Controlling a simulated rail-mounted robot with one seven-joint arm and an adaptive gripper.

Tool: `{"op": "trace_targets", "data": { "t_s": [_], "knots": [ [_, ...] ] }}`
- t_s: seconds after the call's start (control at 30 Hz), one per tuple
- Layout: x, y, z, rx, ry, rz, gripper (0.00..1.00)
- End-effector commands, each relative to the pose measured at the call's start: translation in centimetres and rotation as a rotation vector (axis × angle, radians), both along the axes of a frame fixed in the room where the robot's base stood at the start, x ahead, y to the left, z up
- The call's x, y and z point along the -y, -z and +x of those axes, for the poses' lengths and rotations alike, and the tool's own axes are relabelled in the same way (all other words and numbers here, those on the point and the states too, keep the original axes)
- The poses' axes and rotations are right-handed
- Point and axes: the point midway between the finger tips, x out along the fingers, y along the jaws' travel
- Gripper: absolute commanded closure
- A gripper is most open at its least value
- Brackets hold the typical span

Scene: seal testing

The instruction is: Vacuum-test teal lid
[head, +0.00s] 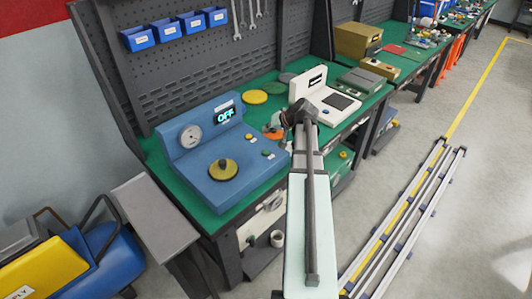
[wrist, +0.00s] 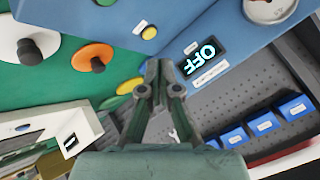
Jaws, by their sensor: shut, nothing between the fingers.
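The blue test station (head: 190,165) stands on the green bench with a dial gauge (head: 190,135) and a display (head: 225,114) reading OFF. A yellow lid with a dark knob (head: 223,169) sits on its top plate. A grey-teal disc (head: 287,77) lies at the back of the bench, but I cannot tell whether it is the teal lid. My gripper (wrist: 165,68) is shut and empty, above the bench just right of the station. An orange disc with a black knob (wrist: 93,57) and a pale thing with a dark knob (wrist: 36,46) lie below it.
A yellow disc (head: 254,97) and a green disc (head: 272,88) lie behind the station. A white device (head: 325,97) stands to its right. Blue bins (head: 138,38) hang on the grey pegboard. My arm hides part of the bench.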

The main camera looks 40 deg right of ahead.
Motion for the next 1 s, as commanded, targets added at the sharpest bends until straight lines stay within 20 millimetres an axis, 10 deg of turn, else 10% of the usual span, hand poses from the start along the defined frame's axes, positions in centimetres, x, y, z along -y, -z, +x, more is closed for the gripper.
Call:
{"op": "trace_targets", "data": {
  "t_s": [1.0],
  "knots": [
    [0.0, 8.8, 0.0, 0.0, -0.001, -0.001, 1.0]
  ]
}}
